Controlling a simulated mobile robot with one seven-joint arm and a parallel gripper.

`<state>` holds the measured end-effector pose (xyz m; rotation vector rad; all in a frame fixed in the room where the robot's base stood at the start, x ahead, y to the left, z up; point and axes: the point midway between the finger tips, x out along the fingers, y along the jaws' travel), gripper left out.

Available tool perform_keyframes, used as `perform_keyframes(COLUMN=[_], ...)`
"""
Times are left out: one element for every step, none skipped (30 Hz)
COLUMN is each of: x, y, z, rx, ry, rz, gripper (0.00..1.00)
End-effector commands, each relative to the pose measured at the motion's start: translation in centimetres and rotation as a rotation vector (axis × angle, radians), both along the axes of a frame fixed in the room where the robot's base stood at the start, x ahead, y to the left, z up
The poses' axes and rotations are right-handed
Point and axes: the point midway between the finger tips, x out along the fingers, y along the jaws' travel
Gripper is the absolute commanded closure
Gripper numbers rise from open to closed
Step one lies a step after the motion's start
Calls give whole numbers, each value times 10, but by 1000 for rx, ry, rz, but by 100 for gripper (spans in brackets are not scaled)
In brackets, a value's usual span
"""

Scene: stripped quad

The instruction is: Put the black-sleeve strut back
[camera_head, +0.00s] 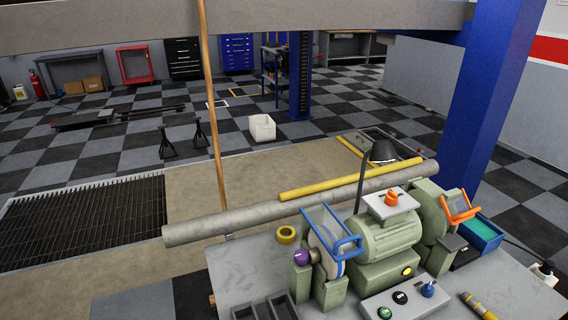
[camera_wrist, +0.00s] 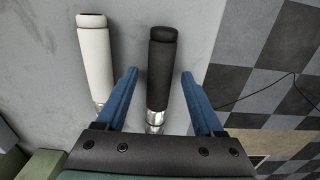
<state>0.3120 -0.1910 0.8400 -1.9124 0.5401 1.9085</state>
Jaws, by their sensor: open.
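In the wrist view, the black-sleeve strut (camera_wrist: 161,75) lies on a grey surface, its sleeve pointing away from me and its silver end toward my palm. My gripper (camera_wrist: 160,74) is open, with one blue finger on each side of the strut in the picture. I see a gap on both sides, and I cannot tell whether the fingertips are level with it or above it. A white-sleeve strut (camera_wrist: 96,60) lies to its left, outside the left finger. In the head view I can make out neither strut nor my gripper.
In the head view a green bench grinder (camera_head: 385,238) stands on the grey workbench (camera_head: 235,268). A yellow tape roll (camera_head: 286,235), a button box (camera_head: 405,299) and a blue tray (camera_head: 482,234) sit around it. A long grey pipe (camera_head: 300,203) crosses behind. In the wrist view, checkered floor (camera_wrist: 270,75) shows past the right-hand edge.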

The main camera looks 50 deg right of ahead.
Motion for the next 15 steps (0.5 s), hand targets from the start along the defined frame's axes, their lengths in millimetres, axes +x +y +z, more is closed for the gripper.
perform_keyframes(x=[0,0,0,0,1,1,1,1,1,1,1,2,1,1,1], y=[0,0,0,0,0,-1,-1,-1,-1,-1,-1,-1,-1,0,-1], z=[0,1,3,5,7,12,16,21,29,35,42,51,58,65,73], rx=[0,0,-1,-1,-1,-2,-2,-2,-2,-3,-3,-4,-3,-4,-4], ry=[0,0,-1,-1,-2,-3,-3,-3,-3,-4,-4,-5,-4,-5,-5], rz=[0,0,0,0,1,1,0,0,0,0,1,1,1,1,1], gripper=[31,31,31,31,31,31,31,31,31,31,31,31,31,31,31])
